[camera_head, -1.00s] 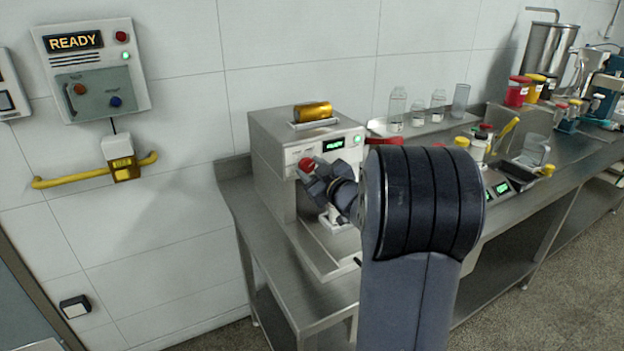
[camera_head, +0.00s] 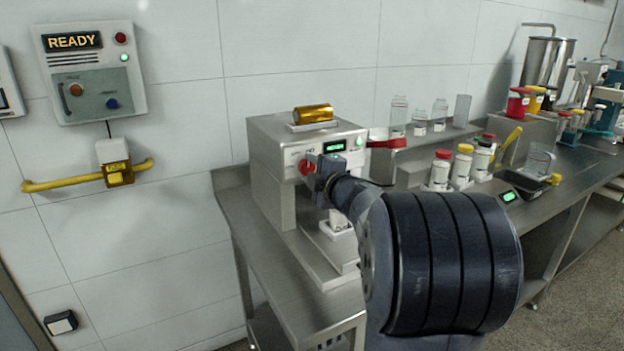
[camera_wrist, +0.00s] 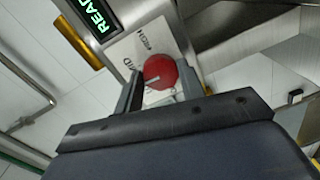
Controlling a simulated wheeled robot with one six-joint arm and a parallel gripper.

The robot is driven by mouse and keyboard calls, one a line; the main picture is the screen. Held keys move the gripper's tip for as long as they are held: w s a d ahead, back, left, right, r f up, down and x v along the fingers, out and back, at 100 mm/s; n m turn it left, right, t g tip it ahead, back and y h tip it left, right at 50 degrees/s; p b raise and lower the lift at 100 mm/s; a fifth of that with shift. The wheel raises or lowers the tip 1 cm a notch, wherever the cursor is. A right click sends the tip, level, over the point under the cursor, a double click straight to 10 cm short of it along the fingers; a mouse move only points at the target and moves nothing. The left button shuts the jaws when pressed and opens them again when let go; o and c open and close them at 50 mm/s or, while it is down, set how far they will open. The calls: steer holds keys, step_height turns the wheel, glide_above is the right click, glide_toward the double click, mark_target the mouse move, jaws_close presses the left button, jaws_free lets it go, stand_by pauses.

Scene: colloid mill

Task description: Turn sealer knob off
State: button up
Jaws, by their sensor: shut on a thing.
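The sealer (camera_head: 268,160) is a silver box on the steel bench, with a lit green display (camera_head: 334,146) on its front. Its red knob (camera_head: 307,165) sits on the front panel left of the display. My gripper (camera_head: 316,171) is at the knob, with its fingers on either side of it. In the wrist view the red knob (camera_wrist: 160,72) lies between the two fingertips (camera_wrist: 161,84), and a pale pointer line shows on its face. The gripper is shut on the knob. The lettering beside the knob is partly hidden by the fingers.
A gold roll (camera_head: 313,113) lies on top of the sealer. A white container (camera_head: 340,218) stands under the sealer's front. Bottles with red, yellow and black caps (camera_head: 463,165) stand to the right. A wall panel (camera_head: 88,72) reads READY at the left.

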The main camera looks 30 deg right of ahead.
steer(key=n+b, duration=0.2)
steer(key=n, duration=0.1)
steer(key=n+b, duration=0.1)
steer(key=shift+f, duration=0.25)
steer(key=n+b, duration=0.3)
steer(key=n, duration=0.1)
steer(key=shift+a+n+h, duration=0.1)
steer(key=shift+n+h, duration=0.2)
steer(key=shift+n, duration=0.1)
steer(key=n+b, duration=0.4)
steer(key=n, duration=0.1)
steer(key=shift+n+t+b, duration=0.3)
steer(key=shift+n+b, duration=1.05)
steer(key=shift+n, duration=0.55)
steer(key=o, duration=1)
steer(key=shift+r, duration=0.15)
steer(key=s, duration=1)
steer(key=shift+s+a, duration=0.15)
steer(key=shift+s, duration=0.25)
